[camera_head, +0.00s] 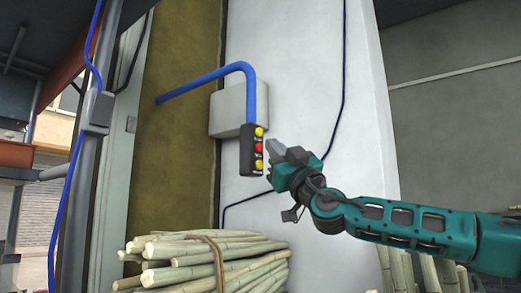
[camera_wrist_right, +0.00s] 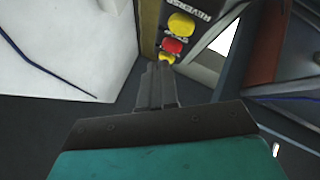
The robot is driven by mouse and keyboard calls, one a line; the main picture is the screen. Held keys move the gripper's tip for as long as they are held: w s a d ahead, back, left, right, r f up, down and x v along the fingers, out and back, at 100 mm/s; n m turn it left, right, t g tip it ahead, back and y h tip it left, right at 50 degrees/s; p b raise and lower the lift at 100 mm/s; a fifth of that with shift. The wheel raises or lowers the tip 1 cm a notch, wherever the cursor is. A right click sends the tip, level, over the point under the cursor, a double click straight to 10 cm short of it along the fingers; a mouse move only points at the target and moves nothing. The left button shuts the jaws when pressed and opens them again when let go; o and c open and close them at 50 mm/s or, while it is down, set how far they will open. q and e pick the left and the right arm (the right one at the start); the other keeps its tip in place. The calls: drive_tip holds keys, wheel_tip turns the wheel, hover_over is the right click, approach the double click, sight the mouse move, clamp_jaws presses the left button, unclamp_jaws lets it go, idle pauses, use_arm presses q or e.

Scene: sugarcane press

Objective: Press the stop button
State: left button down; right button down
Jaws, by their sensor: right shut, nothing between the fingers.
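A black control box (camera_head: 251,150) hangs at the end of a bent blue pipe in the head view. It carries a yellow button at the top, a red button (camera_head: 258,148) in the middle and a yellow button at the bottom. My right gripper (camera_head: 270,145) is shut and empty, its tips just right of the box near the red button. In the right wrist view the shut fingers (camera_wrist_right: 158,75) point toward the box, where the red button (camera_wrist_right: 172,45) shows between two yellow ones. I cannot tell whether the tips touch anything. My left gripper is not in view.
A bundle of cut cane (camera_head: 205,262) lies below the control box, tied with a band. A grey box (camera_head: 226,110) is on the white wall behind the blue pipe (camera_head: 210,77). A grey post with a blue cable stands at the left.

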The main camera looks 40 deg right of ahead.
drive_tip(key=s, duration=0.2)
drive_tip(key=s+d+b, duration=0.1)
drive_tip(key=s, duration=0.1)
drive_tip(key=shift+s+d, duration=0.2)
drive_tip(key=shift+s, duration=0.2)
idle(0.8)
